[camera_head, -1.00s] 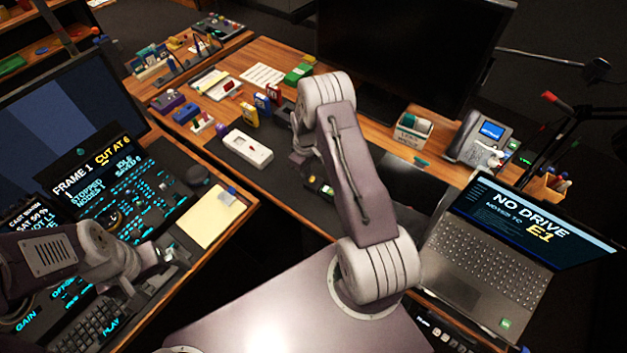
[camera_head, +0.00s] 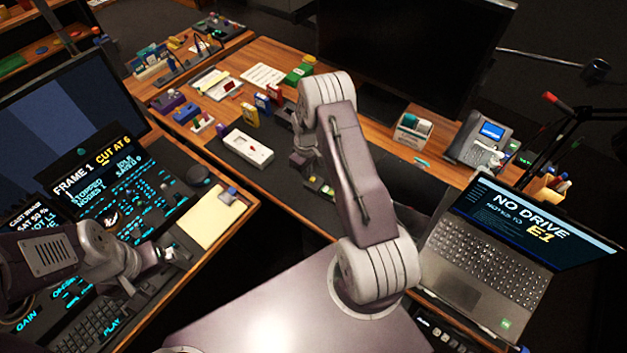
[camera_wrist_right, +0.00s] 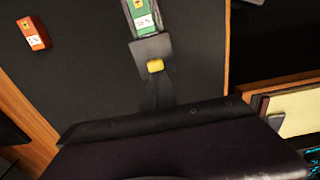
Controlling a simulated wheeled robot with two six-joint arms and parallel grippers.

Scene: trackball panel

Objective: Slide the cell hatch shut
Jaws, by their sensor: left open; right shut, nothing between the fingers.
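In the right wrist view, a dark grey hatch plate (camera_wrist_right: 152,48) with a yellow tab (camera_wrist_right: 155,66) lies at the near end of a slot. A green cell (camera_wrist_right: 145,22) with a white label shows in the slot beyond the plate, uncovered. In the head view this device (camera_head: 319,185) is small and partly hidden by my right arm. My right gripper (camera_wrist_right: 158,92) is shut and empty, just on the near side of the yellow tab; I cannot tell whether it touches. My left gripper (camera_head: 168,253) is open over the console at the left.
An orange cell (camera_wrist_right: 34,32) lies on the dark mat at the left. A white tray (camera_head: 248,148) stands left of my right arm. A laptop (camera_head: 490,265) and a phone (camera_head: 482,140) are at the right. A yellow notepad (camera_head: 212,222) lies by the console.

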